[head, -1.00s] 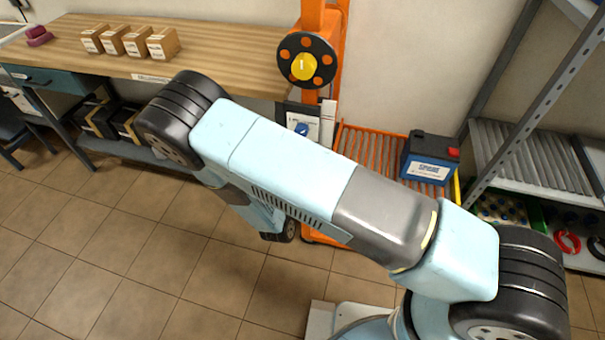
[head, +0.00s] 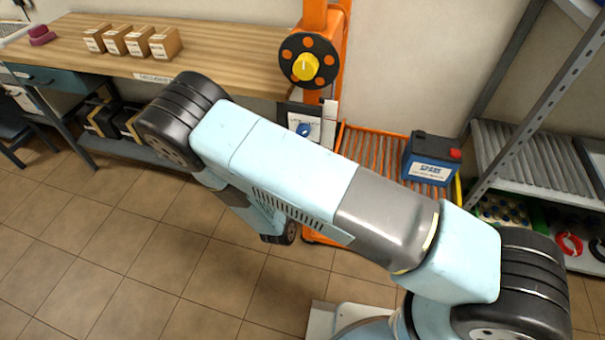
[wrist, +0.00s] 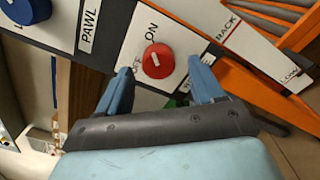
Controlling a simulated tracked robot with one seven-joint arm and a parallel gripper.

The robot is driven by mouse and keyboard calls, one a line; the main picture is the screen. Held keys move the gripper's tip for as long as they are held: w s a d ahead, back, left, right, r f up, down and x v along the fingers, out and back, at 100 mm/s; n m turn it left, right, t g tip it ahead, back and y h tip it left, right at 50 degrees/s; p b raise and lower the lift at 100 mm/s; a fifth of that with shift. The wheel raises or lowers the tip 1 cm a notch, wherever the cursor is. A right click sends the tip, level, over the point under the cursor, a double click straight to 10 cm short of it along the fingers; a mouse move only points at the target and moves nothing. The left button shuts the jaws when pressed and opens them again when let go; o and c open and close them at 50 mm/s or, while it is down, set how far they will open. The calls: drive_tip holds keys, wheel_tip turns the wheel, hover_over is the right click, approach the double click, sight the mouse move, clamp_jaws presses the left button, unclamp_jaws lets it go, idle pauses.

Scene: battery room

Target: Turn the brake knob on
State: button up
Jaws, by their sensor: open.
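The red knob (wrist: 158,60) sits on a white panel plate in the wrist view. A short white mark shows on its face. "ON" is printed above it, and "OFF" to its left is partly covered by my finger. My gripper (wrist: 160,68) is open, with one blue finger on each side of the knob. I see a gap between each finger and the knob, and cannot tell how deep the fingers reach. The plate's other lettering, by the right finger, is partly hidden. In the head view my arm hides the red knob and my gripper.
A blue knob (wrist: 30,10) marked "PAWL" is left of the red one. An orange post carries a yellow knob (head: 306,67) on a black dial. A battery (head: 431,158) stands on orange rollers. A workbench (head: 225,50) is at left, metal shelving at right.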

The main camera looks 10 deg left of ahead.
drive_tip(key=s+a, duration=0.1)
drive_tip(key=s, duration=1.2)
drive_tip(key=shift+w, duration=0.1)
drive_tip(key=w+d+r+m+g+h, duration=0.5)
drive_tip(key=d+r+m, duration=0.15)
drive_tip(key=r, duration=0.35)
drive_tip(key=w+d+r+m+g+h, duration=0.45)
drive_tip(key=d+r, duration=0.25)
drive_tip(key=r, duration=0.4)
drive_tip(key=s+d+r+m+g+y, duration=0.25)
drive_tip(key=d+r+m+g, duration=0.2)
drive_tip(key=d+r, duration=0.45)
drive_tip(key=s+d+r+m+g+y, duration=0.1)
drive_tip(key=d+r+m+g+y, duration=0.3)
drive_tip(key=d+r, duration=0.55)
drive_tip(key=s+d+r+m+t+y, duration=0.4)
drive_tip(key=s+d+r+m+t, duration=0.1)
drive_tip(key=s+r, duration=0.4)
drive_tip(key=shift+s+d+r+t+y, duration=0.3)
drive_tip(key=shift+s+d+r, duration=0.15)
drive_tip(key=shift+r, duration=0.45)
drive_tip(key=shift+w, duration=0.1)
